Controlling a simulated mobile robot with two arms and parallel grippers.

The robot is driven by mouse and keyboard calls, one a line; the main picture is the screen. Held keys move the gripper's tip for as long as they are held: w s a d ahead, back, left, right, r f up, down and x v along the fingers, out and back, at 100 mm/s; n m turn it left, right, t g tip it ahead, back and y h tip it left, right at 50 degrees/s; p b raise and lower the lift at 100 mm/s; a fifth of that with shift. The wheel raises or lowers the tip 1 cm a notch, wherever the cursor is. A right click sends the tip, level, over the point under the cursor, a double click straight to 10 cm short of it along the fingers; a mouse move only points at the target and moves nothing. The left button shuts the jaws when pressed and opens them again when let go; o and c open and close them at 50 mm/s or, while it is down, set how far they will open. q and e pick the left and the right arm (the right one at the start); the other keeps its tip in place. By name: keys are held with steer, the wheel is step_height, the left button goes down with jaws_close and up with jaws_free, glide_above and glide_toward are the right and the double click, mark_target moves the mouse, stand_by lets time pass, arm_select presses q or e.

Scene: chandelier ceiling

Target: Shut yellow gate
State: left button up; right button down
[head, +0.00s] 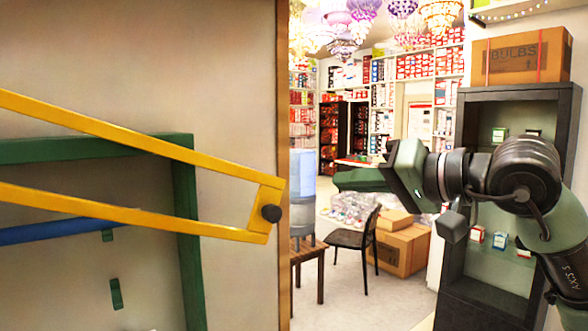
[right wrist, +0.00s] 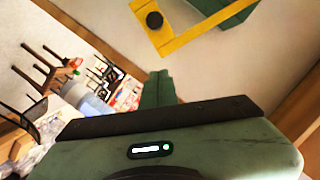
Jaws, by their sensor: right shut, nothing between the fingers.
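The yellow gate (head: 150,142) shows at the left of the head view. My left gripper is out of view.
A blue bar (head: 50,231) lies behind the gate. A water bottle (head: 302,200) on a wooden stool, a black chair (head: 355,238) and cartons (head: 402,248) stand beyond. A dark shelf (head: 512,130) is at the right. Open floor lies in the middle.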

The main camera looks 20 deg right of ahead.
mark_target(274, 201)
steer(key=p+x, duration=0.1)
steer(key=x, duration=0.2)
steer(key=a+f+p+x, duration=0.1)
steer(key=p+x, duration=0.1)
steer(key=x, duration=0.2)
steer(key=s+p+x, duration=0.1)
steer(key=p+x, duration=0.1)
steer(key=x, duration=0.2)
steer(key=shift+s+a+f, duration=0.1)
steer(key=shift+a+f, duration=0.05)
steer(key=shift+f, duration=0.1)
steer(key=shift+s+a+f+p, duration=0.35)
steer(key=shift+a+f+p, duration=0.05)
steer(key=shift+f, duration=0.25)
steer(key=shift+w, duration=0.1)
